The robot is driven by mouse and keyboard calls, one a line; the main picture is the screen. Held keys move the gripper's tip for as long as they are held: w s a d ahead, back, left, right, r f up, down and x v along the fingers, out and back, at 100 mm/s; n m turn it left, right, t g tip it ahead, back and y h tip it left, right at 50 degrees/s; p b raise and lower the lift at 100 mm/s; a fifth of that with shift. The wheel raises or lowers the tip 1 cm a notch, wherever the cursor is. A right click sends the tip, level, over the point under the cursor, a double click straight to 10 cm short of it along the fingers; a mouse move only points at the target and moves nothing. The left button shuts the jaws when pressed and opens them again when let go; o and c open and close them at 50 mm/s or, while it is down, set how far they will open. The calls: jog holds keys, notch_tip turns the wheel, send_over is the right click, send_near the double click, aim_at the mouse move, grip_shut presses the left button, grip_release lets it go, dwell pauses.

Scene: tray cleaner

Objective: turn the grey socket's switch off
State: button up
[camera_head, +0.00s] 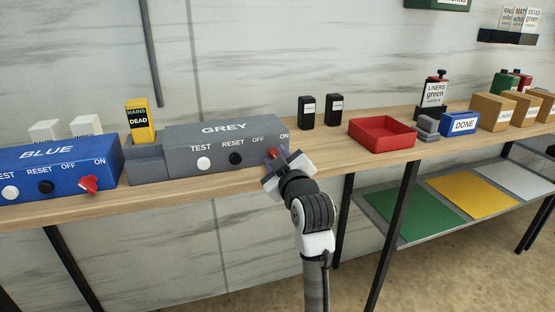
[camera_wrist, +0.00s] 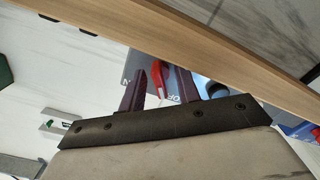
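The grey socket box (camera_head: 225,140), labelled GREY, stands on the wooden bench. Its front carries a white TEST button (camera_head: 204,163), a black RESET button (camera_head: 235,158) and a red switch (camera_head: 271,153) below the OFF and ON labels. My gripper (camera_head: 284,165) is at the box's right front, at the switch, and hides part of it. In the wrist view the red switch (camera_wrist: 163,73) shows between my two dark purple fingers (camera_wrist: 160,88), which stand apart. I cannot tell whether they touch it or which way the switch points.
A yellow MAINS DEAD block (camera_head: 139,121) stands left of the grey box. The blue socket box (camera_head: 50,172) is farther left, with its own red switch. Two black blocks (camera_head: 306,112) and a red tray (camera_head: 382,132) are to the right. The bench's front edge (camera_head: 340,163) runs beneath my gripper.

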jog(key=b+v, duration=0.1)
jog(key=v, duration=1.3)
jog(key=shift+b, duration=0.35)
